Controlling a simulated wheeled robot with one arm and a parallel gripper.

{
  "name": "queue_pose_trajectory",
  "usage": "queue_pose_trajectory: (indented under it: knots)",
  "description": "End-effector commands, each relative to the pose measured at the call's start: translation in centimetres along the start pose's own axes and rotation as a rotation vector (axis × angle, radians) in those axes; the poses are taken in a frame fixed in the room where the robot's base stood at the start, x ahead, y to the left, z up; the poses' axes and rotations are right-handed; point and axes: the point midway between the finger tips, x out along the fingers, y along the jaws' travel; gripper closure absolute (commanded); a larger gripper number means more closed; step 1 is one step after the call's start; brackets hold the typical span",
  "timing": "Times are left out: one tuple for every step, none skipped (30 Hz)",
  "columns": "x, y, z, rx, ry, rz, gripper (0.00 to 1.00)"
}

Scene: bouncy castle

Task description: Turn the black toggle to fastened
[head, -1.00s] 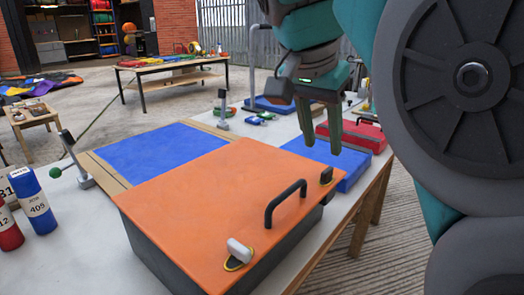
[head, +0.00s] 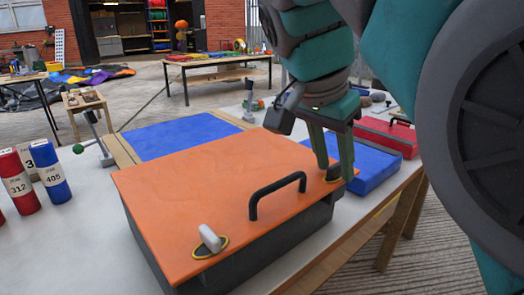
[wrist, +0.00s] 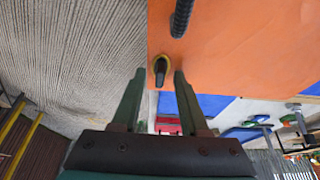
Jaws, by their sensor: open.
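The black toggle (wrist: 160,70) sits on a yellow ring at the edge of the orange lid (head: 200,185). In the wrist view it points up and down the picture, between my two fingertips. In the head view the toggle (head: 333,174) is partly hidden by my fingers at the lid's far right corner. My gripper (head: 335,168) is open, pointing down, with one finger on each side of the toggle. In the wrist view my gripper (wrist: 159,74) shows a gap on both sides of it. I cannot tell whether either finger touches it.
A black handle (head: 276,190) and a pale toggle (head: 211,239) on another yellow ring stand on the lid. A blue case (head: 365,168) and a red case (head: 388,137) lie beyond. Red and blue cylinders stand at the left on the white table (head: 85,235).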

Motion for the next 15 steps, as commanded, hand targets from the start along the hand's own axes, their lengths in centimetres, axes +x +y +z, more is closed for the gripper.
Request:
queue_pose_trajectory:
  knots:
    - [-0.01,0.00,-0.01,0.000,0.000,0.000,0.56]
    - [-0.01,0.00,-0.01,0.000,0.000,0.000,0.60]
    - [-0.01,0.00,-0.01,0.000,0.000,0.000,0.64]
    - [-0.01,0.00,-0.01,0.000,0.000,0.000,0.68]
    - [-0.01,0.00,-0.02,0.000,0.000,0.000,0.71]
    - [-0.01,0.00,-0.02,0.000,0.000,0.000,0.75]
    - [-0.01,0.00,-0.02,0.000,0.000,0.000,0.79]
    - [-0.01,0.00,-0.02,0.000,0.000,0.000,0.82]
    - [-0.01,0.00,-0.02,0.000,0.000,0.000,0.87]
    - [0.00,-0.01,-0.02,0.000,0.000,0.000,0.90]
    - [0.00,-0.01,-0.02,0.000,0.000,0.000,0.93]
    - [0.00,-0.01,-0.02,0.000,0.000,0.000,0.98]
    - [0.00,-0.01,-0.02,0.000,0.000,0.000,1.00]
    - [0.00,-0.01,-0.02,0.000,0.000,0.000,1.00]
    - [0.00,-0.01,-0.02,0.000,0.000,0.000,1.00]
